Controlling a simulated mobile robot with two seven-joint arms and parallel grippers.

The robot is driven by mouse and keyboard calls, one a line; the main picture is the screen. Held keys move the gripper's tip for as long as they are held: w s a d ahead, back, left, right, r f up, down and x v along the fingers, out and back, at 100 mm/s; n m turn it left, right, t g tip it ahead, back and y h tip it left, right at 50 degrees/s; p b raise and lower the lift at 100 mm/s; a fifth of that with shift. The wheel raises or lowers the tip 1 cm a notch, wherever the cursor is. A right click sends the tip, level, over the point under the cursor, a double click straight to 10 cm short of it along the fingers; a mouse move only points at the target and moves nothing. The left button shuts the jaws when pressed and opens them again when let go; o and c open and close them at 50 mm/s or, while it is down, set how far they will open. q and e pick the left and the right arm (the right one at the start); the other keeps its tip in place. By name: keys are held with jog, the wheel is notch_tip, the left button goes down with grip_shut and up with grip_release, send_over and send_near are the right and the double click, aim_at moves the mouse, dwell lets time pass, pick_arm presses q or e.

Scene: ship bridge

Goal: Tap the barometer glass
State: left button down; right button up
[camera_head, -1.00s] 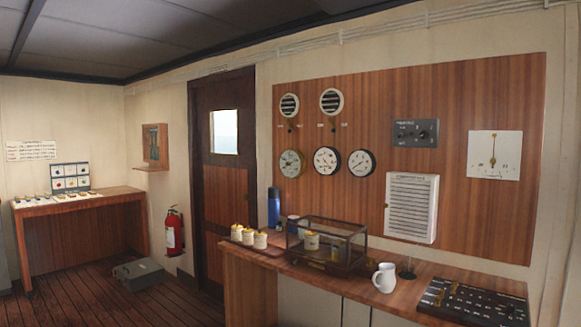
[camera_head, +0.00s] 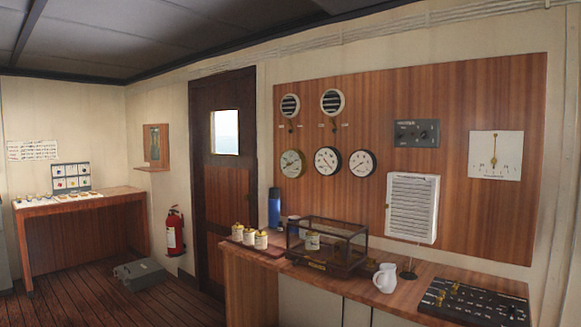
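Three round dials hang in a row on the wood wall panel (camera_head: 460,90). The left dial (camera_head: 291,163) has a pale greenish face and a brass-coloured rim. Nothing is in front of the dials. Neither of my grippers shows in the head view.
Below the panel, a wooden counter (camera_head: 450,264) holds a glass case (camera_head: 328,264), a blue flask (camera_head: 274,207), several lidded jars (camera_head: 261,240), a white mug (camera_head: 385,279) and a black switch board (camera_head: 472,300). A grey case (camera_head: 139,273) lies on the floor.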

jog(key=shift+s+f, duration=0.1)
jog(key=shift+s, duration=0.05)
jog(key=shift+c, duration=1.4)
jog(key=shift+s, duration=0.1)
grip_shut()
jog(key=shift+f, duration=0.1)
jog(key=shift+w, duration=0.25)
